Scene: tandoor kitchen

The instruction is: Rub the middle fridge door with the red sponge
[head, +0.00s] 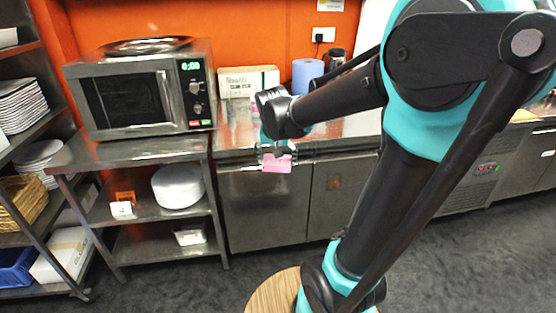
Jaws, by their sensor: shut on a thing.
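The red sponge (277,164) looks pink and hangs at the tip of my gripper (276,155), which is shut on it. The sponge is in front of the top edge of the left steel door (262,212) of the counter fridge; I cannot tell whether it touches. The steel door to the right of that, seemingly the middle fridge door (345,205), carries a small brown smudge (334,182) on its upper part. My arm hides this door's right side and whatever lies directly beyond it.
A microwave (140,92) stands on a steel shelf unit at left with white plates (178,186) below. A white carton (248,81) and blue paper roll (307,75) stand on the counter. Another steel unit with a control panel (487,168) is at right. The floor before the doors is clear.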

